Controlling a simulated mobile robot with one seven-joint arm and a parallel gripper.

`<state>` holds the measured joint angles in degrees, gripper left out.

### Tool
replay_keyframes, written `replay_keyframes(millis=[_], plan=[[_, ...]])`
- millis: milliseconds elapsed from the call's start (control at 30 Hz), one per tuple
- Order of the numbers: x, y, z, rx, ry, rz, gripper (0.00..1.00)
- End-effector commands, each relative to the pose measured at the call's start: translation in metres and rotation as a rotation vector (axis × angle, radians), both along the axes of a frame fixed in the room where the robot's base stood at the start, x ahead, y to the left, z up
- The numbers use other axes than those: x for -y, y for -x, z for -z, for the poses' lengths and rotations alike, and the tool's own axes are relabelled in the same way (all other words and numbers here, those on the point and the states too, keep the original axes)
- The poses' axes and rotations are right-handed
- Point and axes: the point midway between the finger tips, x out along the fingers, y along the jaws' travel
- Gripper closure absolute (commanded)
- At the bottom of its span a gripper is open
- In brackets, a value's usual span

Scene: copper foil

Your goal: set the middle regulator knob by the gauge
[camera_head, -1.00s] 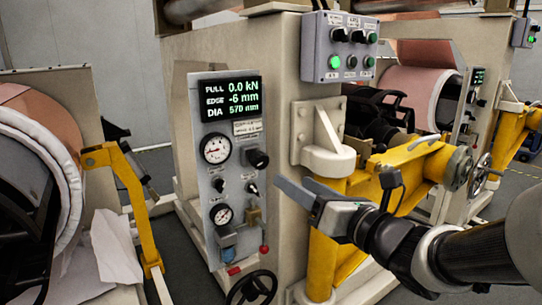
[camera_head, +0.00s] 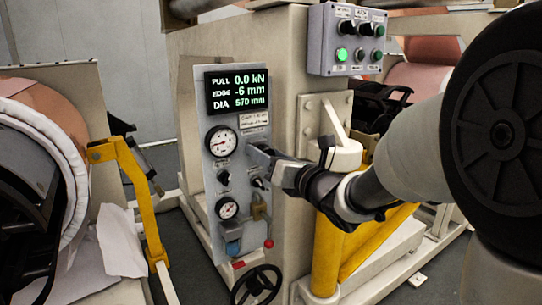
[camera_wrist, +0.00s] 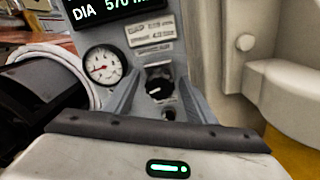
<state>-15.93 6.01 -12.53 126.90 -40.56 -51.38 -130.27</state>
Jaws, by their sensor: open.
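The grey control panel (camera_head: 198,170) carries an upper round gauge (camera_head: 222,140) with a red-marked dial, which also shows in the wrist view (camera_wrist: 103,64). A black regulator knob (camera_wrist: 158,89) with a pale pointer mark sits right of that gauge; in the head view my gripper hides it. My gripper (camera_head: 258,152) is open at the panel. In the wrist view its fingers (camera_wrist: 161,82) stand on either side of the knob; I cannot tell whether they touch it. Two smaller black knobs, left (camera_head: 224,178) and right (camera_head: 259,183), sit lower.
A display (camera_head: 237,90) reads PULL 0.0 kN, EDGE -6 mm, DIA 570 mm. A lower gauge (camera_head: 227,208), a red ball-ended lever (camera_head: 268,243) and a black handwheel (camera_head: 257,284) are below. A button box (camera_head: 347,40) and yellow post (camera_head: 326,255) stand right.

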Motion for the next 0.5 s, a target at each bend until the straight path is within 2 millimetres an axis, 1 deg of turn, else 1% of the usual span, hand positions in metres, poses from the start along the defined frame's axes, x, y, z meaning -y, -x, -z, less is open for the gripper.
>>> replay_keyframes(millis=[100,333,367,500], plan=[[-0.0001,0.0002,0.0001,0.000,0.000,0.000,0.49],[0.0001,0.0003,0.0001,0.000,0.000,0.000,0.88],[0.0001,0.0004,0.0001,0.000,0.000,0.000,0.90],[0.0001,0.0004,0.0003,-0.003,-0.004,0.000,0.90]])
